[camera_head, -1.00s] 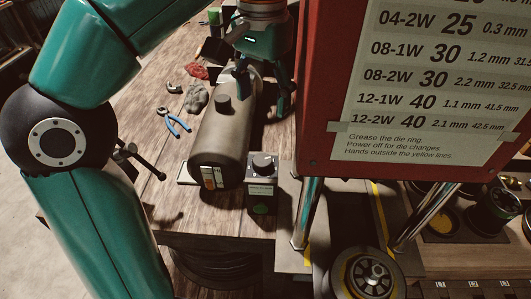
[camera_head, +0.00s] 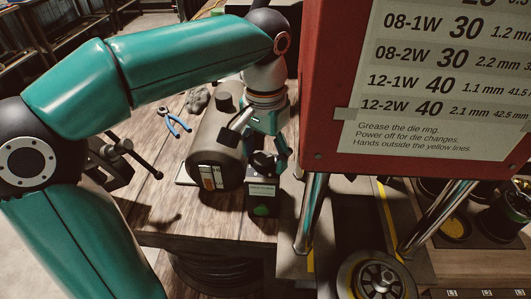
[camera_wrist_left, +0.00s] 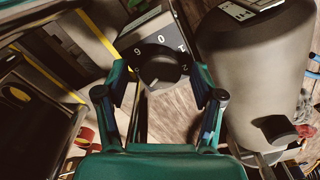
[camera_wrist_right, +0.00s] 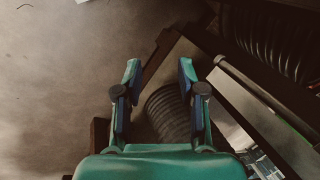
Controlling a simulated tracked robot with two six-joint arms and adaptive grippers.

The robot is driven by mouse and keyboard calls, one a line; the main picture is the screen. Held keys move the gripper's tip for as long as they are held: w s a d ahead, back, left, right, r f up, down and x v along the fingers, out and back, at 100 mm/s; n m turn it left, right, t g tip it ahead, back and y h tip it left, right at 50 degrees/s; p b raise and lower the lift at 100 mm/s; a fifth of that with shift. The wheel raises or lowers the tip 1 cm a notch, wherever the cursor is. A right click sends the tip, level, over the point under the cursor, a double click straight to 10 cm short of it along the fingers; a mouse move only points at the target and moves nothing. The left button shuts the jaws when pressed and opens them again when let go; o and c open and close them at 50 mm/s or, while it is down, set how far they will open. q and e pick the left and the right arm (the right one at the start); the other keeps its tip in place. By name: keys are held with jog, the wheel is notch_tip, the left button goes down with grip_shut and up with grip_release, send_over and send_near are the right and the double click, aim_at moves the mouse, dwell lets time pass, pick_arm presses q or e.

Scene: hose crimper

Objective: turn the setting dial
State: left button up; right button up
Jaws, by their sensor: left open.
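The setting dial is a black round knob (camera_wrist_left: 160,68) on top of a small dark control box (camera_head: 262,200), with white numbers around it. In the head view the knob (camera_head: 263,163) is partly hidden by my left gripper (camera_head: 259,150), which points down over the box. In the left wrist view my left gripper (camera_wrist_left: 161,82) is open and its two fingers show on either side of the knob; I cannot tell whether they touch it. My right gripper (camera_wrist_right: 158,75) is open and empty in its wrist view, far from the dial.
A grey cylindrical tank (camera_head: 212,135) stands close to the left of the box. A red panel (camera_head: 316,90) with a setting chart rises on the right, above shiny metal posts (camera_head: 310,215). Blue-handled pliers (camera_head: 175,123) lie on the wooden bench.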

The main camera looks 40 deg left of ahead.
pick_arm(q)
jog(key=shift+c, duration=0.2)
jog(key=c, duration=1.1)
jog(key=shift+r+n, duration=0.1)
jog(key=shift+n, duration=0.3)
jog(key=shift+n+p, duration=0.4)
jog(key=shift+n, duration=0.5)
jog(key=shift+a+n+p, duration=0.1)
jog(key=shift+n+p, duration=0.2)
jog(key=shift+n, duration=1.3)
jog(key=o, duration=1.1)
